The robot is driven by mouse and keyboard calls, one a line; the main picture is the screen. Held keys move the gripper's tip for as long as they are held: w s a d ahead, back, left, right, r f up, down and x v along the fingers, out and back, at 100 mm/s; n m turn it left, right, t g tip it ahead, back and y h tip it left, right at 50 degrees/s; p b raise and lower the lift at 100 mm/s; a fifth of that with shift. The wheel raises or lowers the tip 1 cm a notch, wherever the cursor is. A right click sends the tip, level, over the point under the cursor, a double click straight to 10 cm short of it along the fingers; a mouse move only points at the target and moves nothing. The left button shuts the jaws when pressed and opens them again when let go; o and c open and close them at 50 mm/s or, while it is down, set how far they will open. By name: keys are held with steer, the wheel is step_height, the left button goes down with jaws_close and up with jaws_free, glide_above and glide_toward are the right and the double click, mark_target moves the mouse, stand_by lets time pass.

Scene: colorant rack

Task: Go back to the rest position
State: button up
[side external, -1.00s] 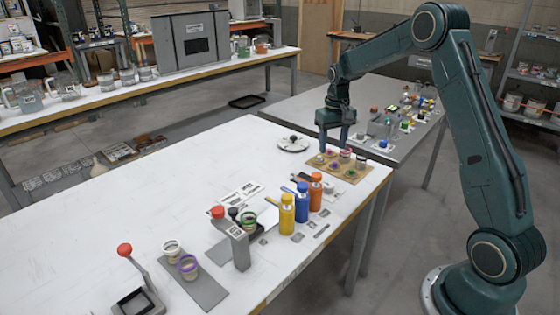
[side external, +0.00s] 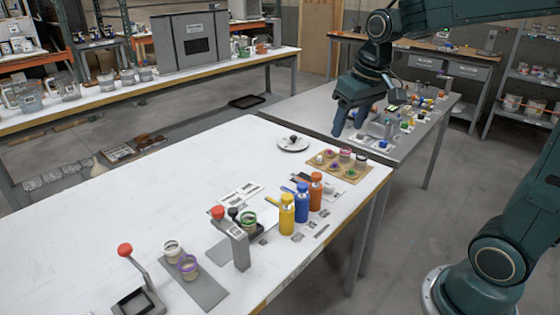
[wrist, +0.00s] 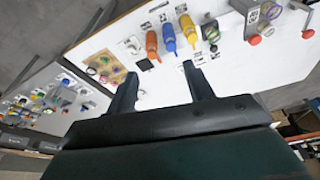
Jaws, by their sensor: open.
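My gripper (side external: 350,118) hangs in the air above the seam between the white table (side external: 90,235) and the grey table, behind the wooden tray of small pots (side external: 351,178). In the wrist view my gripper (wrist: 158,80) has its two fingers spread apart, with nothing between them but the white table surface below. The tray of pots (wrist: 92,75) shows to the left of the fingers there. My fingers touch nothing that I can see.
Yellow (side external: 287,214), blue (side external: 301,208) and orange (side external: 315,191) bottles stand on the white table. A red-knobbed press (side external: 236,240) and a red-knobbed lever (side external: 138,270) stand nearer the front. The grey table (side external: 300,105) holds several small coloured items. The white table's left side is clear.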

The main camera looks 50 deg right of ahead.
steer(key=s+a+n+t, duration=0.1)
steer(key=s+a, duration=0.2)
steer(key=s, duration=0.4)
steer(key=s+a+n+t, duration=0.1)
steer(key=s+a, duration=0.3)
steer(key=s, duration=0.4)
steer(key=shift+s+a+f+t+y, duration=0.15)
steer(key=shift+s+t+y, duration=0.15)
